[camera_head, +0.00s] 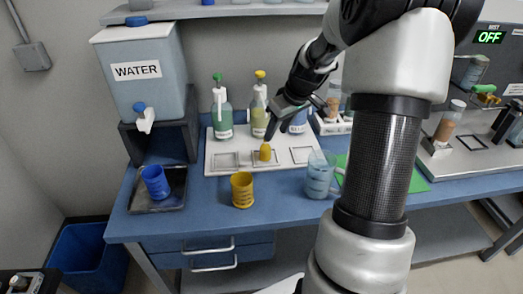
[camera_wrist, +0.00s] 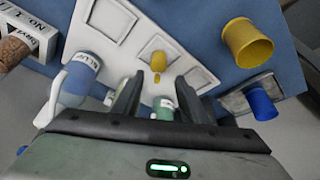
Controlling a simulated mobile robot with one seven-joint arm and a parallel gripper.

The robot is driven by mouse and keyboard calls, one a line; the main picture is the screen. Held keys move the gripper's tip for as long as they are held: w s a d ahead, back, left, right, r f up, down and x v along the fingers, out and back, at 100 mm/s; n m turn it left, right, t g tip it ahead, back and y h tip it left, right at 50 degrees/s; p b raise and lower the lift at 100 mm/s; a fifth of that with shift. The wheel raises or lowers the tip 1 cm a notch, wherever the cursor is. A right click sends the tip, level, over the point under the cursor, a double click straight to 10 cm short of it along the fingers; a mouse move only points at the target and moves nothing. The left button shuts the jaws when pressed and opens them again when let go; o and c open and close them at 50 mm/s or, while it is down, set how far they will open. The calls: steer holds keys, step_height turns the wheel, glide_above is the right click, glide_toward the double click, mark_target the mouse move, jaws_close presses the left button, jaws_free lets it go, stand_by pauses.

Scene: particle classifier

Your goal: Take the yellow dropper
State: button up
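A bottle with a yellow dropper top (camera_head: 260,75) stands at the back of the white tray (camera_head: 220,143) in the head view. A small yellow piece (camera_head: 265,152) sits in the tray's middle square; it also shows beyond my fingertips in the wrist view (camera_wrist: 158,61), with a smaller yellow bit (camera_wrist: 157,77) near it. My gripper (camera_head: 292,118) hangs over the tray, right of the yellow-topped bottle. In the wrist view its two fingers (camera_wrist: 158,82) are apart and nothing is gripped. A green bottle (camera_wrist: 165,110) shows between them, farther off.
A green-topped bottle (camera_head: 222,122) and a blue bottle (camera_head: 298,125) stand on the tray. A yellow cup (camera_head: 242,190), a clear beaker (camera_head: 318,178) and a blue cup (camera_head: 155,182) are in front. The water tank (camera_head: 140,85) is left, the vial rack (camera_head: 325,127) right.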

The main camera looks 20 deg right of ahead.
mark_target(267, 146)
steer(key=x, duration=0.7)
steer(key=shift+w+f+b, duration=0.1)
steer(key=shift+f+b, duration=0.25)
steer(key=x, duration=0.5)
steer(key=shift+w+f+b, duration=0.15)
steer(key=shift+w+b, duration=0.2)
steer(key=shift+w, duration=0.05)
steer(key=c, duration=0.9)
